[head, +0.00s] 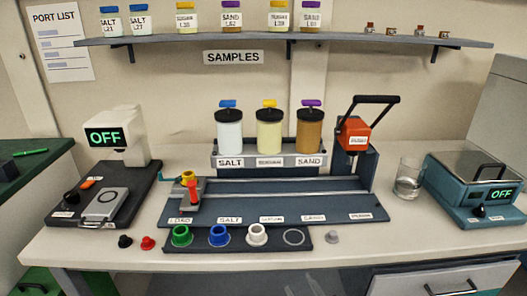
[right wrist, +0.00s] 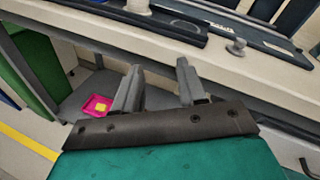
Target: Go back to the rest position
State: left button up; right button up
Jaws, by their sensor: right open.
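My right gripper (right wrist: 160,66) shows in the right wrist view with its two grey fingers apart and nothing between them. It is near the front edge of the pale bench (right wrist: 190,52), and its fingers point toward that edge. I cannot make out the right gripper clearly in the head view. My left gripper is in neither view. The bench (head: 120,262) carries a dark blue rail fixture (head: 290,210) with labelled places and a row of three jars, salt (head: 229,132), a yellow one (head: 269,132) and sand (head: 310,132).
A device reading OFF (head: 118,140) stands at left, a teal scale (head: 470,185) at right, beside a glass (head: 408,180). A dark tray (head: 210,247) holds coloured rings near the front edge. Small loose pegs (head: 148,243) lie nearby. A pink item (right wrist: 97,105) lies below the bench.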

jog(key=s+d+f+n+g+h, duration=0.15)
jog(key=s+d+f+n, duration=0.25)
jog(key=d+n, duration=0.55)
jog(key=s+d+f+n+g+h, duration=0.1)
jog(key=s+d+f+n+g, duration=0.2)
jog(key=n, duration=1.1)
jog(key=s+d+f+n+g+h, duration=0.1)
jog(key=s+d+f+n, duration=0.3)
jog(key=s+d+n, duration=0.55)
jog(key=w+a+m, duration=0.2)
jog(key=w+a, duration=0.2)
jog(key=a, duration=0.8)
jog(key=shift+w+a+r+t, duration=0.15)
jog(key=shift+r+t, duration=0.05)
jog(key=shift+t, duration=0.15)
